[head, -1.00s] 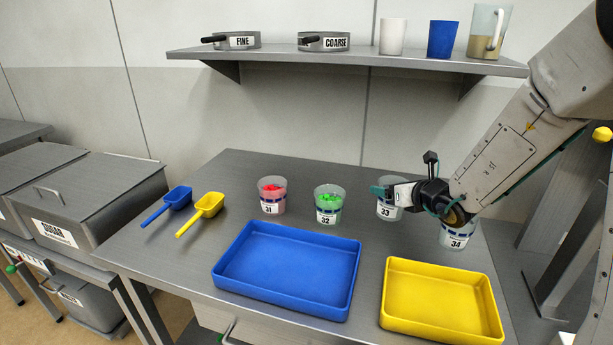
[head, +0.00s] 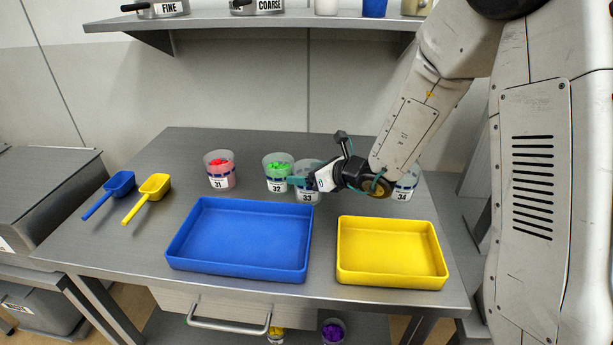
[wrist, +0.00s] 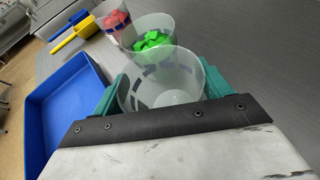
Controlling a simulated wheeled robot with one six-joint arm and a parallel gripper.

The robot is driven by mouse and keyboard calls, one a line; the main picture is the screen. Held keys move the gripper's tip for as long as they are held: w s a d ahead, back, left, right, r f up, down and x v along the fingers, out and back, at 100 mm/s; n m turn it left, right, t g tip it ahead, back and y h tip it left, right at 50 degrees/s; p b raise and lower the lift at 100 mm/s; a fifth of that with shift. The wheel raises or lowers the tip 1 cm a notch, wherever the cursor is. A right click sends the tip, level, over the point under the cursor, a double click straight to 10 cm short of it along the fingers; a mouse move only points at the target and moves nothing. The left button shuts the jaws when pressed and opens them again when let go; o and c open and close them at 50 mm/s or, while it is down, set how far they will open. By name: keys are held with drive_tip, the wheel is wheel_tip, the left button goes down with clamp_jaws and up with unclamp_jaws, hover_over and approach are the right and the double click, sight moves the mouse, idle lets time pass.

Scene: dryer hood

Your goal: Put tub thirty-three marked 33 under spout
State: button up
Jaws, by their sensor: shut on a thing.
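Tub 33 (head: 308,196) is a clear cup with a white 33 label, close in front and to the right of tub 32 (head: 277,173). My gripper (head: 305,183) is shut on tub 33, with its teal fingers on both sides. The wrist view shows tub 33 (wrist: 165,85) between the fingers (wrist: 162,86), looking empty inside. I cannot tell whether its base touches the table. Tub 32 holds green pieces. No spout is in view.
Tub 31 (head: 219,170) with red pieces and tub 34 (head: 405,186) stand on the steel table (head: 240,140). A blue tray (head: 240,240), a yellow tray (head: 390,252) and blue (head: 118,185) and yellow (head: 153,187) scoops lie there. A shelf (head: 250,20) hangs behind.

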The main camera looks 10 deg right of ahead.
drive_tip(key=shift+f, duration=0.45)
drive_tip(key=shift+f, duration=0.1)
drive_tip(key=o, duration=1)
